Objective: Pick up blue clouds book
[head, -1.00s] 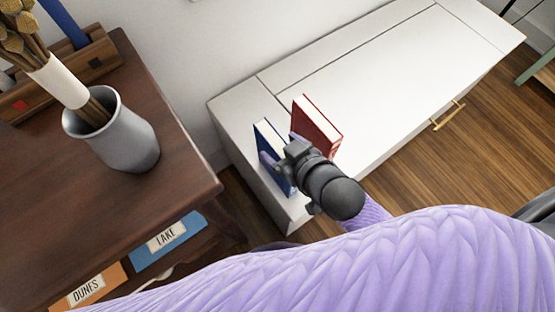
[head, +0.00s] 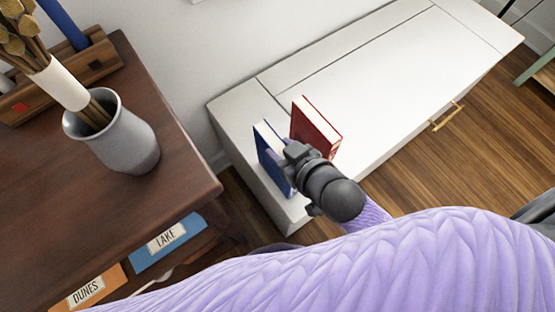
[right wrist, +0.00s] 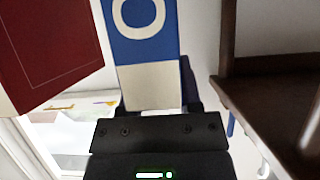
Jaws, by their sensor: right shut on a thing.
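The blue book (head: 262,143) stands upright near the left end of the white cabinet (head: 375,95), beside a red book (head: 317,126). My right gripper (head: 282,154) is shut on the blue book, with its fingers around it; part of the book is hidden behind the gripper. In the right wrist view the blue book (right wrist: 143,50) has a white round letter on its spine and a cream band below, right in front of the gripper (right wrist: 157,108). Whether it bears clouds I cannot tell. My left gripper is not in view.
The red book (right wrist: 45,45) is close on the left in the right wrist view. A dark wooden table (head: 90,210) with a grey vase (head: 113,140) stands at left. Books marked LAKE (head: 168,243) and DUNES (head: 88,291) sit below its top. The cabinet top is clear rightward.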

